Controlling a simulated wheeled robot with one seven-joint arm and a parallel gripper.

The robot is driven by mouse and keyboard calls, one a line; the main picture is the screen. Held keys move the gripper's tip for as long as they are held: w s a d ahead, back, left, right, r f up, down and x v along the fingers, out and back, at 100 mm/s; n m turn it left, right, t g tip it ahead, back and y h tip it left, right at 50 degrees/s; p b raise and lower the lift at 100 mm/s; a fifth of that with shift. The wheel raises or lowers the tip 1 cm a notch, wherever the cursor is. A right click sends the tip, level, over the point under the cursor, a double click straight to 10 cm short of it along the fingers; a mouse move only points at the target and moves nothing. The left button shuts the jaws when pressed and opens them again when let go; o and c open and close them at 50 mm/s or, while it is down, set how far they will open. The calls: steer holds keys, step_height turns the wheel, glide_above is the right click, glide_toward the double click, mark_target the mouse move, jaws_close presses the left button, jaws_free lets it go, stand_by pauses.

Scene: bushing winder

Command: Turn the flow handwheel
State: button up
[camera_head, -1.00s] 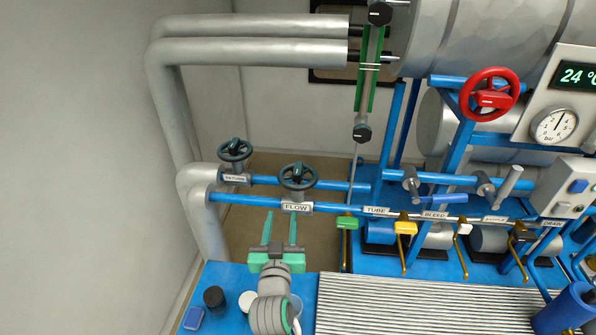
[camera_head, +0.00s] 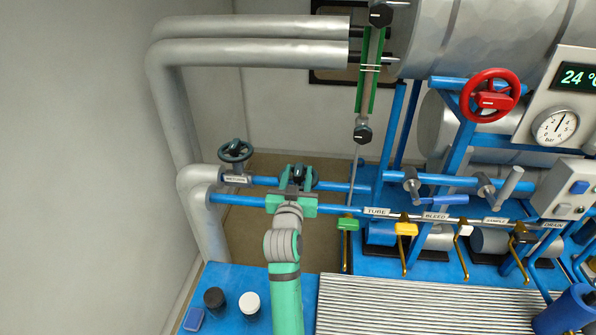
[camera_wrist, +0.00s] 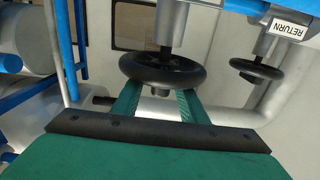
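The flow handwheel (camera_head: 299,172) is a dark spoked wheel on the lower blue pipe. In the camera_head view my green gripper (camera_head: 298,178) is in front of it and hides most of it and its FLOW label. In the wrist view the dark wheel (camera_wrist: 163,72) is seen nearly edge-on, with a short hub below its rim. My gripper's two green fingers (camera_wrist: 158,98) are spread apart and reach to the rim on either side of the hub. The fingertips are partly hidden by the rim; I cannot tell whether they touch it.
The return handwheel (camera_head: 235,151) is just left on the upper blue pipe (camera_head: 330,185); its RETURN label (camera_wrist: 289,29) shows in the wrist view. A green-handled valve (camera_head: 347,223) is to the right. A red handwheel (camera_head: 490,95) is farther right. A black jar and a white jar (camera_head: 250,302) stand on the blue bench.

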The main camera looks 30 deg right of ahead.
steer(key=shift+w+d, duration=0.2)
steer(key=shift+w, duration=0.25)
steer(key=shift+w+d, duration=0.15)
steer(key=shift+d, duration=0.15)
steer(key=shift+c, duration=0.3)
steer(key=shift+a, duration=0.1)
jaws_close()
